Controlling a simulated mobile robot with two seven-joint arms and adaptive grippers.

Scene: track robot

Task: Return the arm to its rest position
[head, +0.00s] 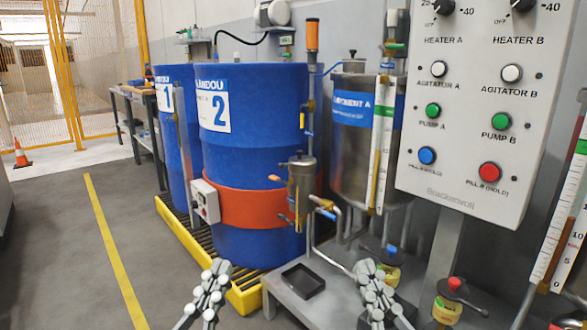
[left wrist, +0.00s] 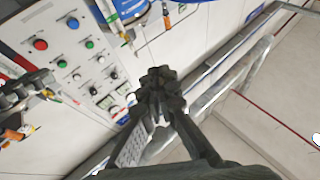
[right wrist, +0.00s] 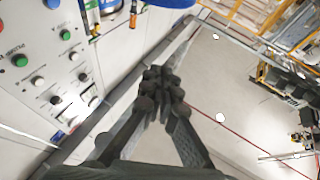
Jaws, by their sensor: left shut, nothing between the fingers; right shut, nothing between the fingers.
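My left gripper (head: 208,285) is at the bottom of the head view, in front of the yellow pallet under the blue drums. Its fingers are shut and empty, and it also shows in the left wrist view (left wrist: 160,85). My right gripper (head: 372,283) is at the bottom right of centre in the head view, in front of the grey bench. It is shut and empty, and it also shows in the right wrist view (right wrist: 161,82). Neither gripper appears to hold anything.
A grey control panel (head: 465,190) with knobs and coloured buttons stands at the right. Blue drums (head: 250,110) stand on a yellow pallet (head: 247,297). A steel tank (head: 352,160) and black tray (head: 303,281) are by the bench (head: 290,298).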

